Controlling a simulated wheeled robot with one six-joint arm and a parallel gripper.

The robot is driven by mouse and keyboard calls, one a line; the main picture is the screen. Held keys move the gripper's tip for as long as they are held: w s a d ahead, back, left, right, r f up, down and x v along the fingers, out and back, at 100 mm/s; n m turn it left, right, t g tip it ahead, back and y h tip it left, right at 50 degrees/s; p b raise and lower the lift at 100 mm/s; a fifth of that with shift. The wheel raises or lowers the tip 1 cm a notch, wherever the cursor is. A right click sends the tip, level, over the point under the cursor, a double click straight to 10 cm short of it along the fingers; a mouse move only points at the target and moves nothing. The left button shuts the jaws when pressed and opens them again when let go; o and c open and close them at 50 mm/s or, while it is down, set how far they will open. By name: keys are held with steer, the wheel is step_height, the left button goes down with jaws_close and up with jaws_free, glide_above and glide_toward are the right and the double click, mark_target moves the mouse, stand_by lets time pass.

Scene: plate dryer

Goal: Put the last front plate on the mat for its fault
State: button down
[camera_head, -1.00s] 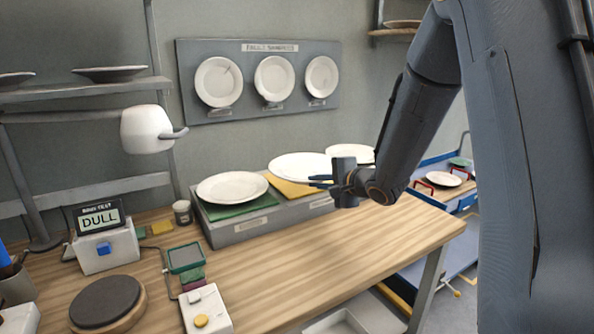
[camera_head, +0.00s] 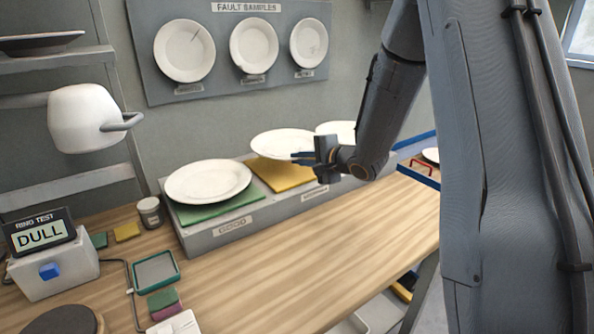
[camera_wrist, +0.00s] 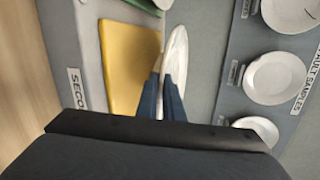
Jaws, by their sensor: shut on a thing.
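My gripper (camera_head: 298,158) is shut on the rim of a white plate (camera_head: 280,142). In the head view the plate overlaps the back of the yellow mat (camera_head: 284,178); its height above the mat is hard to judge. In the wrist view the plate (camera_wrist: 176,55) shows nearly edge-on between the fingers, beside the yellow mat (camera_wrist: 128,65). Another white plate (camera_head: 208,181) lies on the green mat (camera_head: 212,211), on the block part labelled GOOD. A third plate (camera_head: 337,131) is farther right, partly hidden by my arm; what it rests on is hidden.
The ring test box (camera_head: 50,265) reads DULL. A FAULT SAMPLES board (camera_head: 222,84) with three plates hangs behind the mats. A white pot (camera_head: 88,118) hangs at left. A small jar (camera_head: 149,212) stands left of the block. The wooden bench front (camera_head: 300,260) is clear.

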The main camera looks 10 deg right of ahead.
mark_target(299, 181)
steer(key=shift+f, duration=2.05)
steer(key=shift+a, duration=0.1)
steer(key=c, duration=2.2)
jaws_free()
steer(key=shift+f, duration=0.2)
